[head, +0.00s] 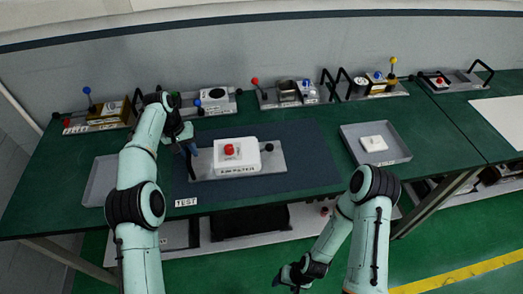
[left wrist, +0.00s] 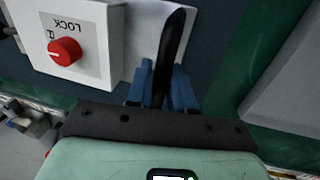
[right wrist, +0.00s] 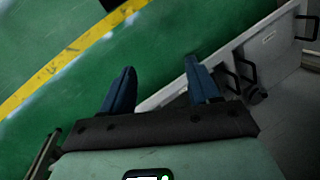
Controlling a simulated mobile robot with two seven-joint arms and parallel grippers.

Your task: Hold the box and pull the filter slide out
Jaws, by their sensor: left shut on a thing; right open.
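The white box (head: 223,155) with a red knob (head: 229,149) on top sits on a light metal base plate (head: 273,163) on the dark mat. It also shows in the left wrist view (left wrist: 105,40), with "LOCK" beside the knob. A black handle (left wrist: 176,40) stands at the plate's left end. My left gripper (head: 188,148) is shut on this handle; its blue fingers (left wrist: 161,82) lie on both sides of it. A small black knob (head: 269,147) is at the right of the box; I cannot tell if it belongs to the filter slide. My right gripper (right wrist: 160,88) is open and empty, low in front of the table.
A grey tray (head: 405,157) holding a white block (head: 374,143) is at the right. Another grey tray (head: 97,184) is at the left, partly behind my left arm. Several devices with coloured knobs line the table's back. A "TEST" label (head: 186,202) is at the front edge.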

